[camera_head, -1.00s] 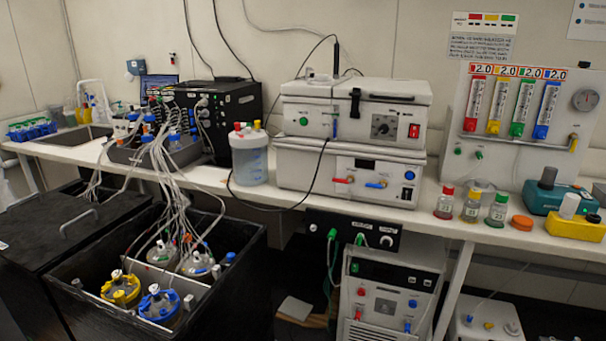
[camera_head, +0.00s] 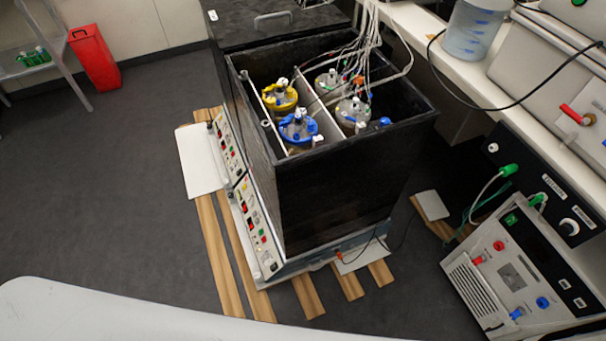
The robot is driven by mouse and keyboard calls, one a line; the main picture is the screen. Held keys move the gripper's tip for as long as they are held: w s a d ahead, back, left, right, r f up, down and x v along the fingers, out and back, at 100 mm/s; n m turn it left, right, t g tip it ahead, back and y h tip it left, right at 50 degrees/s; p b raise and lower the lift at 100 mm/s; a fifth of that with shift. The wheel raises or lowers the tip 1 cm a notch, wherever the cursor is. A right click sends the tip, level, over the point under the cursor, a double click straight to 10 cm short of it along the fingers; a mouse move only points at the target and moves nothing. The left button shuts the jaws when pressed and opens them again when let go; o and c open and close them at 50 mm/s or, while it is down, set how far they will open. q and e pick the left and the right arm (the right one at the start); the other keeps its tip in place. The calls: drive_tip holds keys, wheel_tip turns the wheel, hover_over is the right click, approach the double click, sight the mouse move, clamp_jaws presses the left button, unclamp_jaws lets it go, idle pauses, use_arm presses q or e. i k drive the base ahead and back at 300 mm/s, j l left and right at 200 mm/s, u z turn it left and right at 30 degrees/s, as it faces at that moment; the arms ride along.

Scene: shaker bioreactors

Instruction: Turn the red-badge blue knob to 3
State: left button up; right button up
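I cannot make out a blue knob with a red badge in this view. Two control panels on the side of the black shaker box, an upper one (camera_head: 228,147) and a lower one (camera_head: 256,222), carry small red, green and dark controls too small to read. A white unit at the right (camera_head: 515,275) has a round blue control (camera_head: 543,302), a blue fitting (camera_head: 516,313) and a red fitting (camera_head: 479,260); I see no red badge on the blue ones. Neither of my grippers is in view.
The open black box (camera_head: 335,195) holds vessels with yellow (camera_head: 280,95) and blue (camera_head: 298,127) tops and many tubes. It stands above wooden slats (camera_head: 222,270). A red bin (camera_head: 94,56) stands back left. The grey floor at left is clear.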

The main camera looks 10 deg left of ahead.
sight(384, 121)
drive_tip(key=i+l+u, duration=0.15)
drive_tip(key=l+u, duration=0.2)
drive_tip(key=l, duration=0.25)
drive_tip(key=l+u, duration=0.3)
drive_tip(key=l, duration=0.35)
drive_tip(key=l+u, duration=0.35)
drive_tip(key=l, duration=0.3)
